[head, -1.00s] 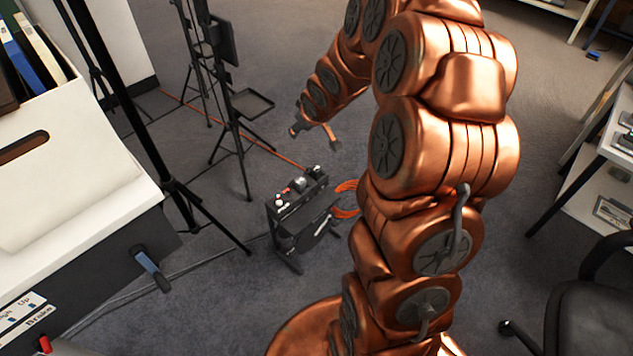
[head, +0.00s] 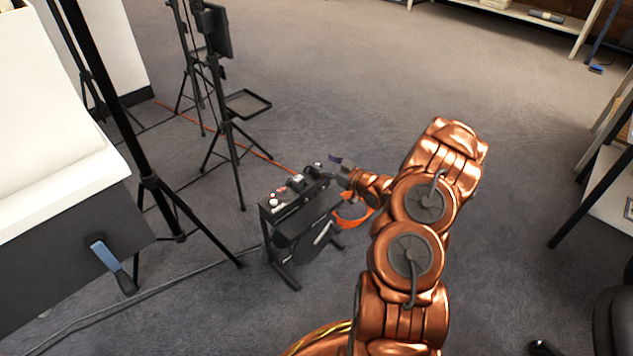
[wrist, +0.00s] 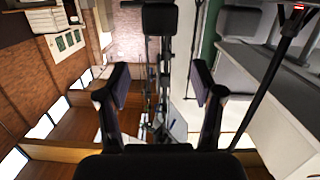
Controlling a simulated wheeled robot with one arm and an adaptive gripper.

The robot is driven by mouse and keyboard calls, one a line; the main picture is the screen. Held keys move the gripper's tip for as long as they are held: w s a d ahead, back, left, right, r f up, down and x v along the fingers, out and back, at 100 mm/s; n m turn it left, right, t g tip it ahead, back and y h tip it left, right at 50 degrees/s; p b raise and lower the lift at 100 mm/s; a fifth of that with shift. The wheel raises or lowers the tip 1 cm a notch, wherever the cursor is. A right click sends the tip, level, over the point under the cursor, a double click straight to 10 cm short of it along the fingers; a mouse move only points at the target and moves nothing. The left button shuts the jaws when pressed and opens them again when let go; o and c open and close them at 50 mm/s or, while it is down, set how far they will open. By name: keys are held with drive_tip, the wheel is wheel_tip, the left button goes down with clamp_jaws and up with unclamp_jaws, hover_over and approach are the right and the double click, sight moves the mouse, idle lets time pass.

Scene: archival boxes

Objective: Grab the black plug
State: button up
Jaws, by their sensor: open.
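A black cable reel unit (head: 290,222) stands on the floor in the head view. Small parts sit along its top, with a red and white one at the near end. A small dark shape (head: 314,171) at the far end of the top may be the black plug; it is too small to be sure. My gripper (head: 339,168) is just right of that far end, at about the height of the top, and looks empty. In the wrist view its two fingers (wrist: 160,88) are spread apart with nothing between them. The plug does not show clearly there.
An orange cable (head: 352,217) hangs at the reel's right side. Black tripod stands (head: 228,120) are behind and left. A white box (head: 55,130) on a dark cart is at the left. A shelf (head: 612,180) is at the right.

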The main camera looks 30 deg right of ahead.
wheel_tip(320, 180, down, 4)
drive_tip(key=s+t+b, duration=0.2)
drive_tip(key=s, duration=0.1)
drive_tip(key=shift+y, duration=0.3)
drive_tip(key=b+x, duration=0.1)
drive_tip(key=x, duration=0.1)
drive_tip(key=b+x, duration=0.1)
drive_tip(key=x, duration=0.1)
drive_tip(key=f+b+x, duration=0.1)
drive_tip(key=x, duration=0.1)
drive_tip(key=shift+w+d, duration=0.25)
drive_tip(key=shift+w, duration=0.1)
drive_tip(key=shift+w+a+b, duration=0.1)
drive_tip(key=shift+w+b, duration=0.25)
drive_tip(key=shift+w, duration=0.2)
drive_tip(key=c, duration=1.3)
